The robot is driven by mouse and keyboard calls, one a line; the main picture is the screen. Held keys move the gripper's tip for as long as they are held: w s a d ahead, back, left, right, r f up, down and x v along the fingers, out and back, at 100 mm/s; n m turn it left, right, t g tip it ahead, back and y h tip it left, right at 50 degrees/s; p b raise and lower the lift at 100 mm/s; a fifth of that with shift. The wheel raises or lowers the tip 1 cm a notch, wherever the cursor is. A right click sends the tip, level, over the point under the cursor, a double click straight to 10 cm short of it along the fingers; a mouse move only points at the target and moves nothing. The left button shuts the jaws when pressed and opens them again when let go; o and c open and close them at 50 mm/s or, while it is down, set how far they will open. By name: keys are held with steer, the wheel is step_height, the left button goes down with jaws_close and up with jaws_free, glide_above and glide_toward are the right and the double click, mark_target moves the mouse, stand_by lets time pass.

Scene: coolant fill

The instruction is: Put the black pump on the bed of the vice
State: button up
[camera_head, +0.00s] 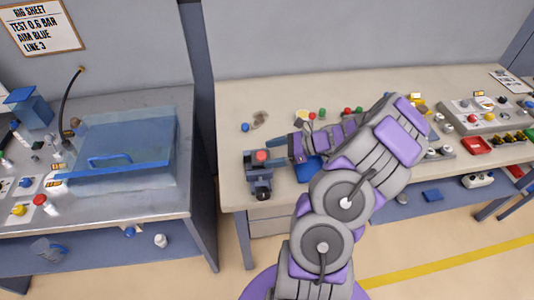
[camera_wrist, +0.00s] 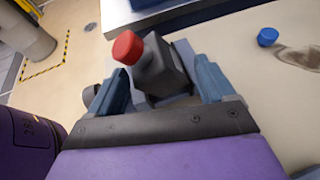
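The vice (camera_head: 253,180) is a blue-grey block with a dark round front part, near the left front corner of the right table. A dark grey to black body with a red cap, which looks like the pump (camera_head: 261,157), stands on the vice. In the wrist view the pump (camera_wrist: 163,72) leans in the picture between my two blue fingers, with gaps on both sides. My gripper (camera_head: 280,147) is close beside the pump, on its right in the head view. It is open in the wrist view (camera_wrist: 160,92). The pump's underside is hidden.
A blue tray (camera_head: 309,170) lies just right of the vice, partly behind my arm. A blue cap (camera_head: 245,127) and a brown stain (camera_head: 260,119) are behind the vice. The left bench holds a clear blue tank (camera_head: 120,150). A gap separates the two benches.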

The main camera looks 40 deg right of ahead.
steer(key=p+v, duration=0.2)
steer(key=v, duration=0.8)
steer(key=shift+d, duration=0.15)
steer(key=shift+w, duration=0.1)
